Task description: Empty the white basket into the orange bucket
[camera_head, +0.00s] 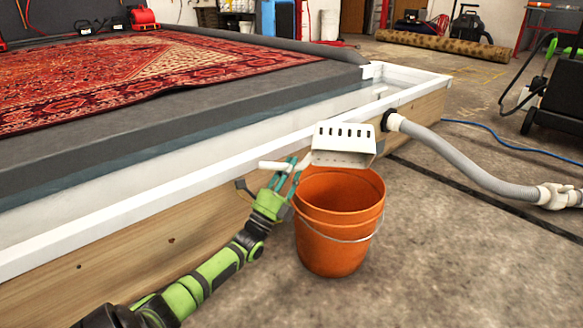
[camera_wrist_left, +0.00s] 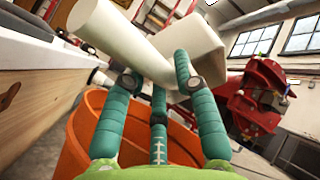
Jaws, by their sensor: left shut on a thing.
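The white basket (camera_head: 345,134), with a row of dark slots, is held above the orange bucket (camera_head: 338,232), over its far rim. My left gripper (camera_head: 284,172) is shut on the basket's white handle (camera_head: 272,165), to the left of the basket. In the left wrist view, the teal fingers (camera_wrist_left: 162,84) close around the handle (camera_wrist_left: 128,42), with the basket (camera_wrist_left: 197,40) beyond and the bucket (camera_wrist_left: 78,135) below. The bucket stands upright on the floor with its wire handle hanging down. I cannot tell what is in the basket or bucket. My right gripper is not in view.
A wash pit with a white rim (camera_head: 170,180) and wooden side stands just behind and left of the bucket. A red patterned rug (camera_head: 150,70) lies in it. A grey hose (camera_head: 465,165) runs to the right. The concrete floor front right is clear.

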